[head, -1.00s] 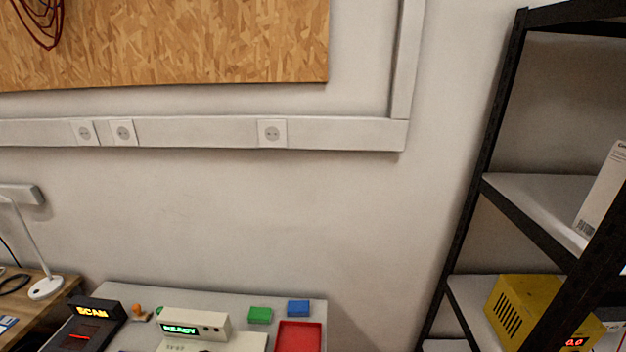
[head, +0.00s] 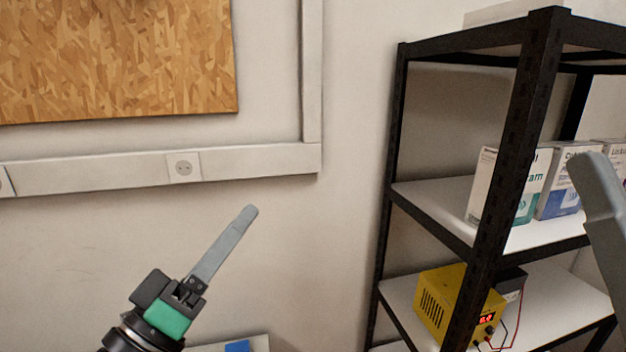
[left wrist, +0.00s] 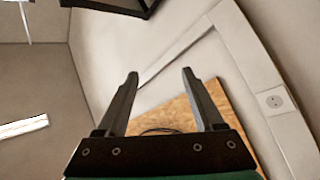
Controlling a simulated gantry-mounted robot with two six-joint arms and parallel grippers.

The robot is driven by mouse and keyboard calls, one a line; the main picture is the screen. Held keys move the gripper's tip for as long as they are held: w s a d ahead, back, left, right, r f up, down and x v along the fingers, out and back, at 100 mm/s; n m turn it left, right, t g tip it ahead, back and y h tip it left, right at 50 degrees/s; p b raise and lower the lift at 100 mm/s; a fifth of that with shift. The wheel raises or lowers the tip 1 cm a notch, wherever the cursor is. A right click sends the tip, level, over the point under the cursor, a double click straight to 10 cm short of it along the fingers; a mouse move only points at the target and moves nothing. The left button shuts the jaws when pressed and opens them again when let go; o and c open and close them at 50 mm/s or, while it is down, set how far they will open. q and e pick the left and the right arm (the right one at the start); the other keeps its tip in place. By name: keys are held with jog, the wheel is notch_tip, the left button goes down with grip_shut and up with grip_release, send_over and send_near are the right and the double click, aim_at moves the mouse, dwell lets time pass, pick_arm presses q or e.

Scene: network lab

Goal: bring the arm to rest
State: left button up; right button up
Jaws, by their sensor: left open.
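My left gripper (head: 249,213) is raised in front of the bare wall in the head view, seen from the side and pointing up to the right. In the left wrist view its two fingers (left wrist: 159,76) stand apart with nothing held between them. A grey finger of what looks like my right gripper (head: 597,190) enters at the right edge of the head view, in front of the shelf. Its other finger cannot be made out, so its opening does not show.
A black-framed shelf rack (head: 402,150) stands at the right, holding white boxes (head: 495,185) and a yellow power supply (head: 440,298). A blue block (head: 237,346) shows at the bottom edge. A chipboard panel (head: 120,60) and a cable duct (head: 100,170) are on the wall.

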pick_arm(q)
jog(key=s+a+r+m+t+y, duration=0.2)
jog(key=s+a+r+t+y, duration=0.2)
jog(key=s+r, duration=0.3)
jog(key=s+a+r+m+t+y, duration=0.1)
jog(key=s+a+r+t+y, duration=0.3)
jog(key=s, duration=0.5)
notch_tip(320, 180, up, 25)
jog(key=m+g+p, duration=0.1)
jog(key=p, duration=2.3)
jog(key=shift+w+d, duration=0.2)
jog(key=shift+w, duration=0.15)
jog(key=shift+f, duration=0.2)
